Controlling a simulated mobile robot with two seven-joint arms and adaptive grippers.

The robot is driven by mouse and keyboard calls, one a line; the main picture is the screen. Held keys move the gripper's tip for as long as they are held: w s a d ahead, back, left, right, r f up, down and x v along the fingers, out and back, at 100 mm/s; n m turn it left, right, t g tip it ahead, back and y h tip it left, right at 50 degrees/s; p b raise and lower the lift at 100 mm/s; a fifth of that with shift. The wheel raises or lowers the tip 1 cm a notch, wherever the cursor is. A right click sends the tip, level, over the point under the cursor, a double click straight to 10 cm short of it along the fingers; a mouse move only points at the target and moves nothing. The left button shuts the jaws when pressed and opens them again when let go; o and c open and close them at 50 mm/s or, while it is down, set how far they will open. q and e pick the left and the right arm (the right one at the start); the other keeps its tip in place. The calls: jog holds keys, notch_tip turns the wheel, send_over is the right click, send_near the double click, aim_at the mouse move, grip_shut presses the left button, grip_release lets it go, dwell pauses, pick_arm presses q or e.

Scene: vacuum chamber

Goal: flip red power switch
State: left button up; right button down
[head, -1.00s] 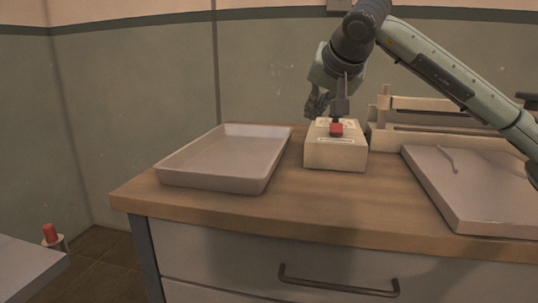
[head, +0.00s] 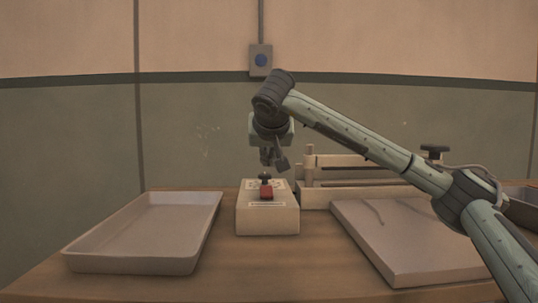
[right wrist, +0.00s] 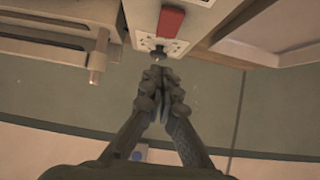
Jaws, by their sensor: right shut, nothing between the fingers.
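The red power switch (head: 266,192) sits on top of a cream box (head: 268,219) on the wooden counter, with a dark round knob just behind it. The red switch also shows in the right wrist view (right wrist: 171,21), at the top. My right gripper (head: 272,163) hangs just above and behind the box, fingers pointing down. In the right wrist view my right gripper (right wrist: 160,82) is shut and empty, its fingertips close to the dark knob; whether they touch it I cannot tell. My left gripper is not in view.
A shallow grey tray (head: 145,232) stands left of the box. A flat grey slab (head: 415,240) lies to the right, with a wooden rack (head: 350,182) behind it. A wall box with a blue button (head: 261,60) is above. Bare counter (head: 265,265) lies in front.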

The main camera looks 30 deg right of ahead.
aim_at(268, 192)
jog(key=x, duration=0.5)
jog(key=shift+f, duration=0.45)
jog(key=shift+w+f, duration=0.1)
jog(key=shift+f, duration=0.85)
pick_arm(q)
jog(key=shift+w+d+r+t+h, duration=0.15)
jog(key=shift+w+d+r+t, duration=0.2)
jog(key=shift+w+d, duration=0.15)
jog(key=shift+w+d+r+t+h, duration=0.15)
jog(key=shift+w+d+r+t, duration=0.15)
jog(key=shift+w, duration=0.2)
pick_arm(e)
jog(key=shift+w+f, duration=0.1)
jog(key=shift+f, duration=0.3)
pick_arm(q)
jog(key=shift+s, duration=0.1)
